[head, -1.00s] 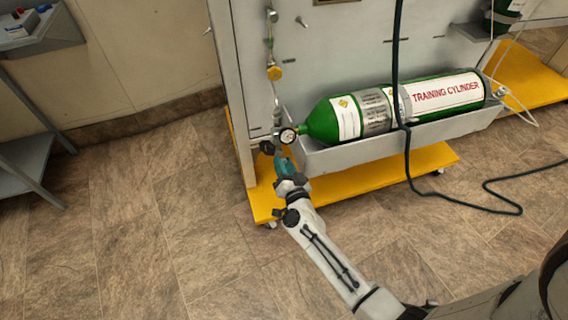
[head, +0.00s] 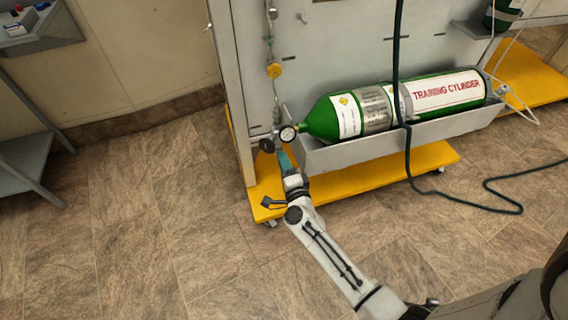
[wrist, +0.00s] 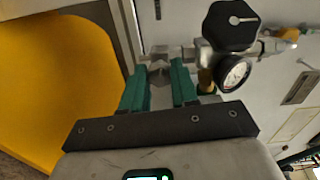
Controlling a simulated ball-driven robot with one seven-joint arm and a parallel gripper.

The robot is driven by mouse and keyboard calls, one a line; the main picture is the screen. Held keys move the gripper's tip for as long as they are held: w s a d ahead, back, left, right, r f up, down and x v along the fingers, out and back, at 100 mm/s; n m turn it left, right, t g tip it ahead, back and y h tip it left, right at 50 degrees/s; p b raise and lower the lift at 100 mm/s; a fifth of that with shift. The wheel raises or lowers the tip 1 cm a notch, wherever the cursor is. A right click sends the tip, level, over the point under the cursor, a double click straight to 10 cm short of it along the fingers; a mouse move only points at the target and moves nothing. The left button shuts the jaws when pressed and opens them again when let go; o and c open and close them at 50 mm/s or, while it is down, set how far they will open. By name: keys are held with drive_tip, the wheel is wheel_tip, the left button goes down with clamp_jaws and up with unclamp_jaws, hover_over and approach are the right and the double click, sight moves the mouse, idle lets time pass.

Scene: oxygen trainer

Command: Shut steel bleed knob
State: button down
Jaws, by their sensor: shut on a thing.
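My gripper (wrist: 158,68) has two teal fingers with the small steel bleed knob (wrist: 158,75) between them. The fingers are shut on the knob. In the head view my gripper (head: 283,158) reaches up to the fittings at the left end of the green training cylinder (head: 321,120). The steel knob cannot be made out there. A black knob (wrist: 232,24) and a round pressure gauge (wrist: 234,74) sit just right of the fingers in the wrist view. The gauge also shows in the head view (head: 287,134).
The cylinder lies in a grey trough (head: 350,153) on a panel with a yellow base (head: 385,171). A dark green hose (head: 407,160) hangs in front and trails across the floor. A grey stand (head: 30,165) is at the left. The floor between is clear.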

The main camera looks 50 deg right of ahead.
drive_tip(key=shift+f+m+b, duration=0.15)
drive_tip(key=shift+m+b, duration=1.55)
drive_tip(key=shift+m, duration=6.1)
drive_tip(key=c, duration=0.9)
unclamp_jaws()
drive_tip(key=shift+o, duration=0.2)
drive_tip(key=v, duration=1)
drive_tip(key=shift+s+a, duration=0.25)
drive_tip(key=shift+s, duration=0.1)
